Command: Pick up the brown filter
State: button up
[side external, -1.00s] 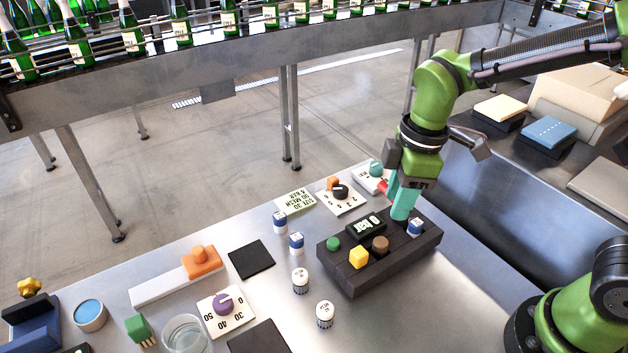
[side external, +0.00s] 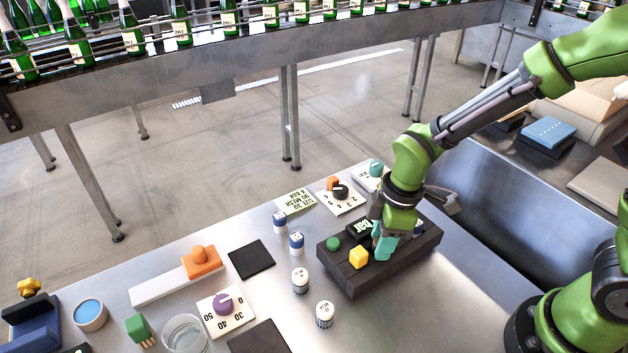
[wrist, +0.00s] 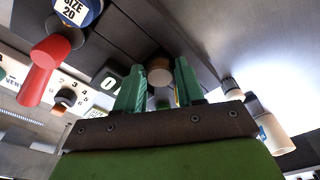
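The brown filter (wrist: 160,72) is a short round piece with a tan top, seated on the dark block (side external: 345,280). In the wrist view it stands between the two green fingertips of my gripper (wrist: 160,84), with what looks like a narrow gap on either side. My gripper looks open and not closed on it. In the side view my gripper (side external: 384,246) is low over the block and hides the brown filter.
A blue-topped piece (wrist: 75,12) and a red handle (wrist: 42,70) are near. Several small white jars, including one (side external: 300,281), stand left of the block.

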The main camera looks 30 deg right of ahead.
jog(key=shift+c, duration=0.3)
jog(key=c, duration=0.6)
